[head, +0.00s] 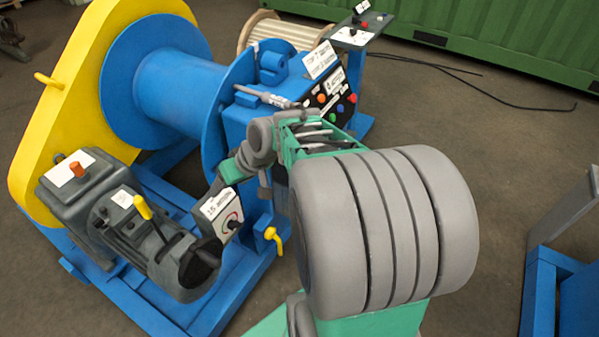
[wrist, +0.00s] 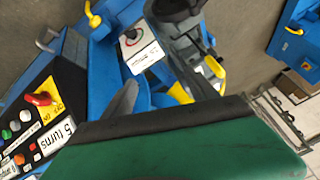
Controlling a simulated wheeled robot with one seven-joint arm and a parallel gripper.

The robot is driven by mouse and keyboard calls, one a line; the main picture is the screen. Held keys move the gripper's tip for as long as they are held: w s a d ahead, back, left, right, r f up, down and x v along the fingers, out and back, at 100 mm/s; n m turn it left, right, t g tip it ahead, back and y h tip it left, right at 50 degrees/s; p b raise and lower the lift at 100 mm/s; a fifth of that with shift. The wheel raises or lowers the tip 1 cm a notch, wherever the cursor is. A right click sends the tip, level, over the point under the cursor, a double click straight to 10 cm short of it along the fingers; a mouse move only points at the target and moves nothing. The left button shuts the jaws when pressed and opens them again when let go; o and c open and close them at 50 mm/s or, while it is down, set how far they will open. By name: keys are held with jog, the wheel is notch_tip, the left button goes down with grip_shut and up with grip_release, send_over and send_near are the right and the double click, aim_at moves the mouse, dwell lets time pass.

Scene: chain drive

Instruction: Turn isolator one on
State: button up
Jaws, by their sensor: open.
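No label reading "isolator one" can be made out. In the wrist view, a red rotary handle (wrist: 40,98) sits on a yellow plate with ON/OFF-like lettering, on a black control panel (wrist: 42,78); its exact setting is unclear. A separate small box with a dark round knob (wrist: 131,37) and a white label stands beyond it; this knob box (head: 222,207) also shows in the head view near the motor. My gripper (head: 215,187) is open, just above and beside that box. In the wrist view, a grey finger shows beside the blue frame. I see nothing held.
A blue winch drum (head: 180,90) with a yellow guard (head: 75,75) stands left. The motor (head: 145,235) has a yellow lever (head: 143,207). Another yellow lever (head: 274,238) projects from the blue base. A green container (head: 500,35) stands behind. My arm covers part of the control box.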

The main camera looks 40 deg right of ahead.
jog(key=shift+o, duration=0.7)
jog(key=w+d+f+m+t+y+b, duration=0.1)
jog(key=w+d+f+t+b, duration=0.1)
jog(key=d+f, duration=0.4)
notch_tip(320, 180, down, 3)
jog(key=shift+w+d+f+b, duration=0.1)
jog(key=shift+w+d+b, duration=0.05)
jog(key=shift+w+b, duration=0.65)
jog(key=shift+o, duration=0.5)
jog(key=d+f+m+t+b, duration=0.1)
jog(key=d+f+t+b, duration=0.2)
jog(key=d+b, duration=0.1)
jog(key=shift+w+d+m, duration=0.35)
jog(key=shift+d+m, duration=0.05)
jog(key=shift+d, duration=0.5)
jog(key=s+d+f+m+t+h+b, duration=0.1)
jog(key=s+d+m+t+h+b, duration=0.15)
jog(key=d, duration=0.55)
jog(key=s+d+f+m+t+h+b, duration=0.1)
jog(key=s+d+m+t+h+b, duration=0.2)
jog(key=d, duration=0.6)
jog(key=w+t+p, duration=0.1)
jog(key=w+p, duration=0.1)
jog(key=w, duration=0.4)
jog(key=shift+d+r+y, duration=0.15)
jog(key=shift+y, duration=0.2)
jog(key=shift+w+t, duration=0.1)
jog(key=shift+t, duration=0.15)
jog(key=shift+m, duration=0.25)
jog(key=c, duration=1.4)
